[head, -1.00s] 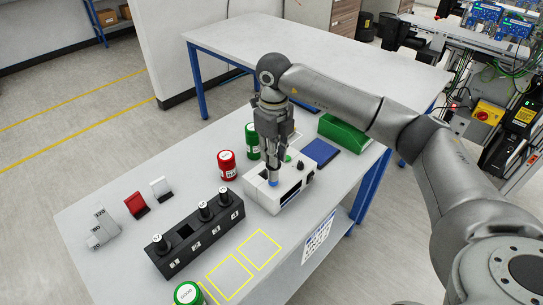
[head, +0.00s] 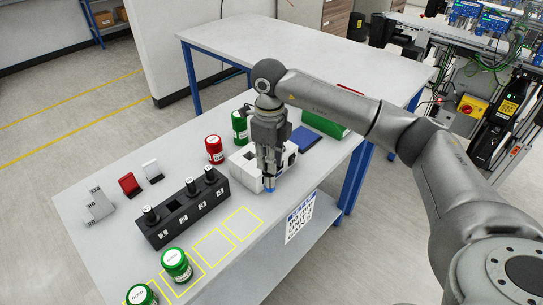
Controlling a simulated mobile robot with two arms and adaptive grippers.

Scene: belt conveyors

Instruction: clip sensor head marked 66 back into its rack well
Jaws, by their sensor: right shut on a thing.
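The black rack (head: 207,208) stands on the front table with numbered wells along its side. The second well (head: 172,206) looks empty. My right gripper (head: 269,178) points down in front of the white device, shut on a sensor head. Only its blue lower end (head: 270,188) shows, and its marking cannot be read. My left gripper is out of view.
The white device (head: 243,167) stands right of the rack, with red (head: 214,150) and green (head: 240,128) jars behind it. Green jars (head: 176,265) stand near the yellow squares in front. A blue pad (head: 304,138) and green bin (head: 325,121) lie beyond.

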